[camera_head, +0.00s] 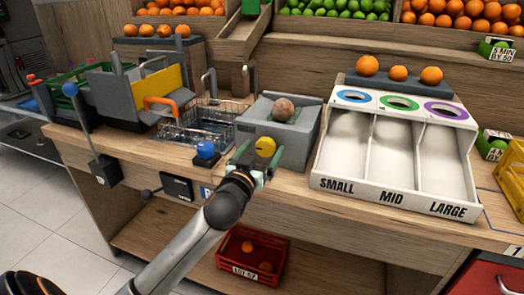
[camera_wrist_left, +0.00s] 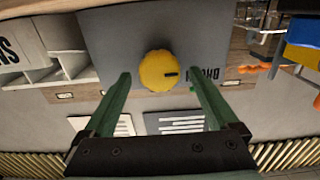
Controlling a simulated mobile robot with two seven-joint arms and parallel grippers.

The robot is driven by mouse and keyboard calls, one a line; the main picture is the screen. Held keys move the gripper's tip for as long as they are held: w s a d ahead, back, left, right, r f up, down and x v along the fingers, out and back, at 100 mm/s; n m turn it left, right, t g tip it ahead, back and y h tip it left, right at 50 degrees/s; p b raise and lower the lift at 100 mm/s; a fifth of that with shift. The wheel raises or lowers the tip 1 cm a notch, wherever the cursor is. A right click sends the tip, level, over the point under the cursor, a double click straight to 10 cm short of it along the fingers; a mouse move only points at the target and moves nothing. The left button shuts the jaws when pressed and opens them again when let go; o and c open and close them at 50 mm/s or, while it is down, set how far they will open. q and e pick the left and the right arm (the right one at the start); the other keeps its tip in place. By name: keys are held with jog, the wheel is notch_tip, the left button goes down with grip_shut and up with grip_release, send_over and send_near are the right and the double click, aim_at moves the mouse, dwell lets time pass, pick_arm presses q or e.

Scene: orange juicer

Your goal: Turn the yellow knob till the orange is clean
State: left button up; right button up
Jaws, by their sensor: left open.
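The yellow knob (camera_head: 265,147) sits on the front of a grey box-shaped brushing unit (camera_head: 304,138). A brownish, dirty-looking orange (camera_head: 283,109) rests in the top of this unit. My left gripper (camera_head: 258,165) is at the knob from the front. In the left wrist view the knob (camera_wrist_left: 160,72) shows as a round yellow disc with a dark mark toward its right side. The two green fingers of my left gripper (camera_wrist_left: 160,78) stand open on either side of it, with a gap on both sides. My right gripper is not in view.
A white sorting tray (camera_head: 335,186) marked SMALL, MID and LARGE stands to the right. A wire basket (camera_head: 205,120) and a blue button (camera_head: 205,150) are to the left. A red crate (camera_head: 252,262) with oranges is on the shelf below.

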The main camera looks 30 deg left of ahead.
pick_arm(q)
jog(key=c, duration=1.4)
jog(key=shift+o, duration=0.2)
